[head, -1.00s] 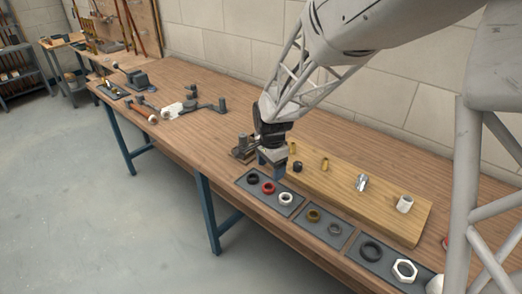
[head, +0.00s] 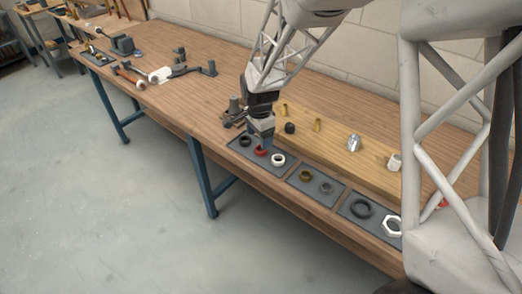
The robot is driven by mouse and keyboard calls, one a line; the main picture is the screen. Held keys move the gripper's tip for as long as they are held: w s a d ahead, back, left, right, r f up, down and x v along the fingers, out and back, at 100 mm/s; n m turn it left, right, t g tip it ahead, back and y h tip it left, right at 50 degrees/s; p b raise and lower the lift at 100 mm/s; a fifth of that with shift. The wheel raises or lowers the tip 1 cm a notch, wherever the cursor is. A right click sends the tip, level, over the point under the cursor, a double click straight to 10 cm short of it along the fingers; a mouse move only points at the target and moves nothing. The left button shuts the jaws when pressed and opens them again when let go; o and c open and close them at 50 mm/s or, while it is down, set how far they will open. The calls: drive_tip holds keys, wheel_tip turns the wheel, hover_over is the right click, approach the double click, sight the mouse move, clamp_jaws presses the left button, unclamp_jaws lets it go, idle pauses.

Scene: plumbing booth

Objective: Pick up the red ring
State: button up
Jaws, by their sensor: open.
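The red ring (head: 260,152) lies on the left dark mat (head: 236,146), between a black ring (head: 245,141) and a white ring (head: 278,160). My gripper (head: 267,146) points down right at the red ring, its fingertips beside or over it and partly covering it. The jaws are open. I cannot tell whether the fingers touch the ring or straddle it.
A wooden board (head: 337,147) with upright fittings stands just behind the mats. A brass ring (head: 305,175), grey ring (head: 326,188), large black ring (head: 362,208) and white hex nut (head: 393,226) lie to the right. A dark clamp-like tool (head: 233,115) is close behind left.

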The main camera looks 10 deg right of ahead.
drive_tip(key=shift+f, duration=0.1)
drive_tip(key=shift+f, duration=2.55)
drive_tip(key=c, duration=1)
drive_tip(key=shift+r, duration=0.7)
wheel_tip(320, 180, up, 2)
drive_tip(key=shift+r, duration=0.1)
drive_tip(key=s+d, duration=0.1)
drive_tip(key=s, duration=0.4)
drive_tip(key=s+d+r, duration=0.1)
drive_tip(key=s, duration=1)
drive_tip(key=shift+d+r, duration=0.2)
drive_tip(key=shift+d, duration=0.2)
